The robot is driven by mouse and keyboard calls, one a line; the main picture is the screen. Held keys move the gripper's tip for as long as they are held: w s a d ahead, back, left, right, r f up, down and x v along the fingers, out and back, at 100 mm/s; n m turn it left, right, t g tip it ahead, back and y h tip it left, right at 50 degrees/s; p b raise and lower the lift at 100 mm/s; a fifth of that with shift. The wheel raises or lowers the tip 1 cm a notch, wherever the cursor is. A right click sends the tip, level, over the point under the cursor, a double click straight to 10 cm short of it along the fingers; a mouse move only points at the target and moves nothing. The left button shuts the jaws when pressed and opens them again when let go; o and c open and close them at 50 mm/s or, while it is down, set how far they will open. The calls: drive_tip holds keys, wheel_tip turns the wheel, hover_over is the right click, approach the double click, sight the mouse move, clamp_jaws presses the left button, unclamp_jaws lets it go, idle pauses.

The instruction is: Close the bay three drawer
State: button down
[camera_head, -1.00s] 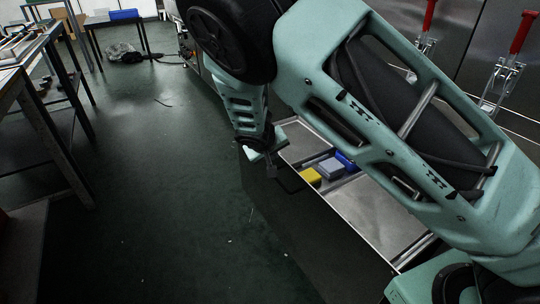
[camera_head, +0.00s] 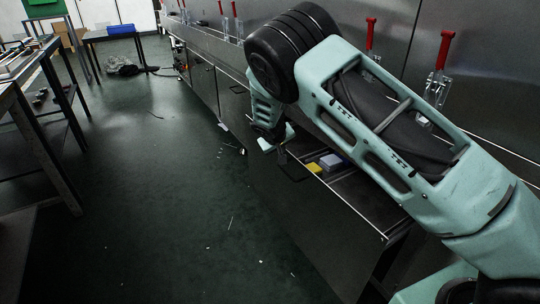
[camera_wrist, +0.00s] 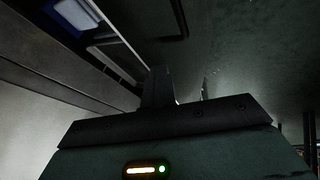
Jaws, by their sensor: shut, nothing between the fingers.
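The open drawer (camera_head: 370,208) in the dark cabinet row shows as a narrow strip in the head view, partly behind my arm. It holds a yellow block (camera_head: 314,167) and a pale grey-blue block (camera_head: 331,161). Its dark front carries a bar handle (camera_head: 292,174). My gripper (camera_head: 274,144) is at the far end of the drawer front, near its top edge; contact cannot be told. It is shut and empty. In the wrist view the shut fingers (camera_wrist: 158,88) point at the dark front, with the handle (camera_wrist: 180,22) beyond and the drawer interior at upper left.
Steel cabinets (camera_head: 203,82) run away along the right, with red-handled toggle clamps (camera_head: 441,68) above. Workbenches (camera_head: 32,95) stand on the left. A table with a blue bin (camera_head: 121,29) stands at the back.

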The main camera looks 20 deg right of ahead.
drive_tip(key=w+d+p, duration=0.1)
drive_tip(key=w+d, duration=0.1)
drive_tip(key=d, duration=0.9)
drive_tip(key=shift+w+a, duration=0.1)
